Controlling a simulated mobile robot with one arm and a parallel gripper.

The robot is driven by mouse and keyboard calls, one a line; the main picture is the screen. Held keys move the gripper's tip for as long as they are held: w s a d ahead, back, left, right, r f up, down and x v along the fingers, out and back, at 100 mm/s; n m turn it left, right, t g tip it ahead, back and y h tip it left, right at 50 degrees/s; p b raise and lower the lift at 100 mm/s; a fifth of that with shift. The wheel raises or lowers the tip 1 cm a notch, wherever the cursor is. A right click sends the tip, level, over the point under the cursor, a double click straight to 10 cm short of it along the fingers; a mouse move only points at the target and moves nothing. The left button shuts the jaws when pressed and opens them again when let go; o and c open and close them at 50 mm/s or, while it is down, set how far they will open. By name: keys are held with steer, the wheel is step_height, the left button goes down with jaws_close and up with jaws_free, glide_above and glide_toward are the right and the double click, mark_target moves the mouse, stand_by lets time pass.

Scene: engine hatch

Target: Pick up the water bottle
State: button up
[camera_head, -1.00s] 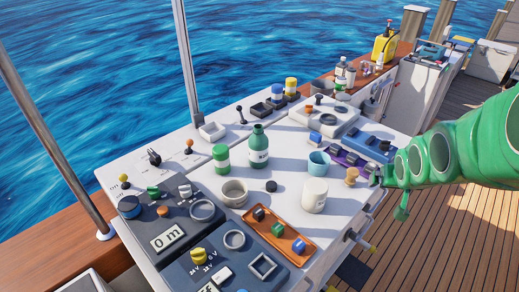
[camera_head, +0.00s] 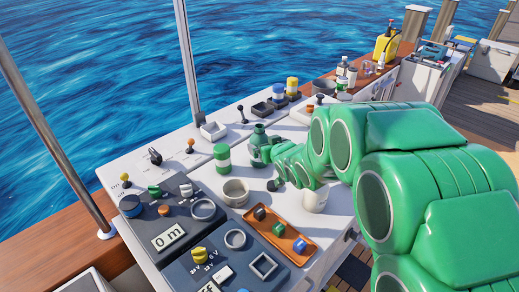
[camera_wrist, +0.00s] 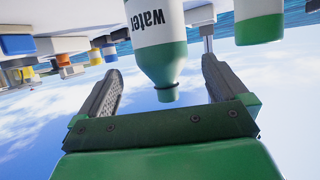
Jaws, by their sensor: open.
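The water bottle (camera_head: 258,132) is green with a white label band and stands upright on the white console top. In the wrist view the bottle (camera_wrist: 158,45) appears upside down, with "water" on its label and its neck toward my palm. My gripper (camera_wrist: 161,70) is open, with one finger on each side of the bottle. In the head view my gripper (camera_head: 262,154) is at the bottle and covers part of its lower body. I cannot tell whether either finger touches it.
A green and white jar (camera_head: 221,158) stands close left of the bottle. A grey bowl (camera_head: 235,192), a white cup (camera_head: 314,201) and an orange tray (camera_head: 262,217) are nearer the front. My arm hides the console's right side.

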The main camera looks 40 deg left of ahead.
steer(key=shift+s+a+f, duration=0.1)
steer(key=shift+s+a, duration=0.05)
steer(key=shift+a, duration=0.35)
steer(key=shift+x, duration=3.7)
steer(key=shift+d, duration=0.1)
steer(key=c, duration=1.2)
